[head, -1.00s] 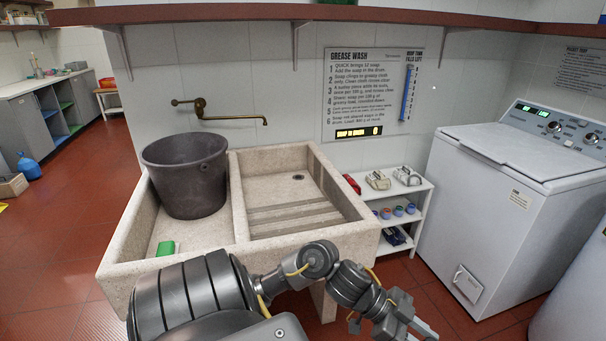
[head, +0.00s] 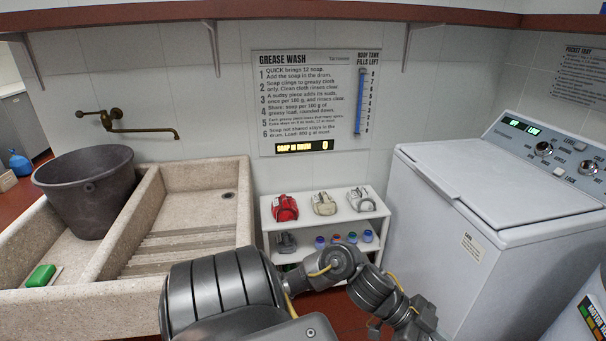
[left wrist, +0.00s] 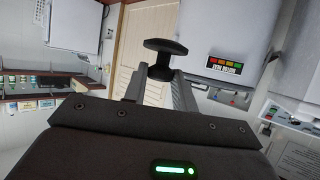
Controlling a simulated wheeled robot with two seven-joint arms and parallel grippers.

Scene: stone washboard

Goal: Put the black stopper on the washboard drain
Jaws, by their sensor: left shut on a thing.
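The black stopper (left wrist: 165,47) has a wide flat top and a narrower stem. In the left wrist view its stem sits between the fingertips of my left gripper (left wrist: 159,76), which is shut on it. The stone washboard (head: 190,215) is the right-hand basin at left in the head view, with ridges across its front part. Its dark round drain (head: 228,194) lies open near the back right corner. My left arm reaches right across the bottom of the head view, away from the basin; the stopper cannot be made out there. My right gripper is not in view.
A dark bucket (head: 86,190) stands in the left basin, with a green block (head: 41,275) near its front. A brass tap (head: 125,129) is on the wall above. A white shelf (head: 330,232) with bottles and bags stands right of the sink. A white washer (head: 450,235) is farther right.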

